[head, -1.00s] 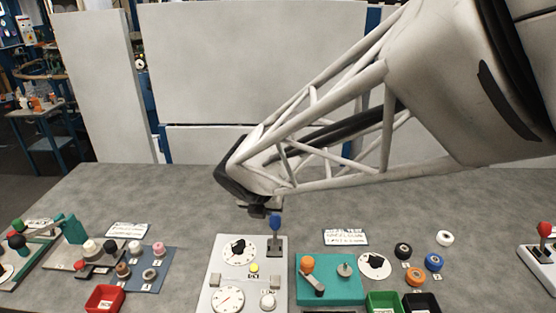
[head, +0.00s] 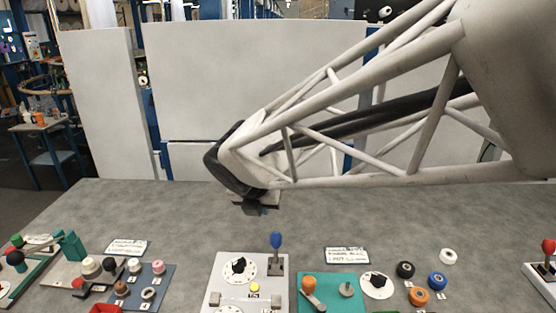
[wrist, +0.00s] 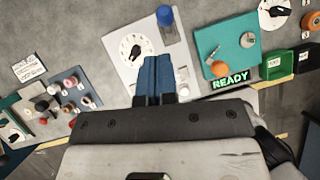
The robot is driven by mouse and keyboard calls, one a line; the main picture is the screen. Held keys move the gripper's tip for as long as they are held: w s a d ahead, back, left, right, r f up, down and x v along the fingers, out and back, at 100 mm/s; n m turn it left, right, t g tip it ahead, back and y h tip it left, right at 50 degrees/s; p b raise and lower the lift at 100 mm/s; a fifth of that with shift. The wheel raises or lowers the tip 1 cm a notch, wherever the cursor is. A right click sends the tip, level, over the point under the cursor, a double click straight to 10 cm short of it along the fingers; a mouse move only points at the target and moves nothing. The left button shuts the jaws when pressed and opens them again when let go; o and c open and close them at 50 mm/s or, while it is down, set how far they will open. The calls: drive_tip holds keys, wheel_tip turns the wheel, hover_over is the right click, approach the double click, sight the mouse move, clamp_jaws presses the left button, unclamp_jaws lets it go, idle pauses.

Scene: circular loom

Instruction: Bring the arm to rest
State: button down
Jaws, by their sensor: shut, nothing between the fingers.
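My gripper (head: 258,208) hangs above the table, behind the white panel (head: 214,297) in the head view; its fingers are small and dark there. In the wrist view the two blue fingers of my gripper (wrist: 155,78) lie side by side, shut and empty. They overlap the lower part of the white panel (wrist: 118,45) in that view. My arm reaches in from the upper right of the head view. A blue-knobbed lever (head: 276,241) stands on the panel, apart from my gripper.
A teal board (head: 345,304) with an orange knob (head: 308,284) stands right of the panel. Several coloured rings (head: 437,281) lie farther right. A blue-grey board (head: 165,280) with small knobs stands left. A red-knobbed lever (head: 548,246) is at the far right. The table's back strip (head: 420,215) is clear.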

drive_tip(key=s+d+f+m+g, duration=0.1)
drive_tip(key=s+d+m, duration=0.8)
drive_tip(key=m, duration=0.8)
drive_tip(key=s+d+f+m+g+y, duration=0.1)
drive_tip(key=s+d+m+g, duration=0.1)
drive_tip(key=s+d+m, duration=0.8)
drive_tip(key=shift+d+m+y, duration=0.3)
drive_tip(key=shift+d+m, duration=1.95)
drive_tip(key=shift+m, duration=1.35)
drive_tip(key=shift+s, duration=0.1)
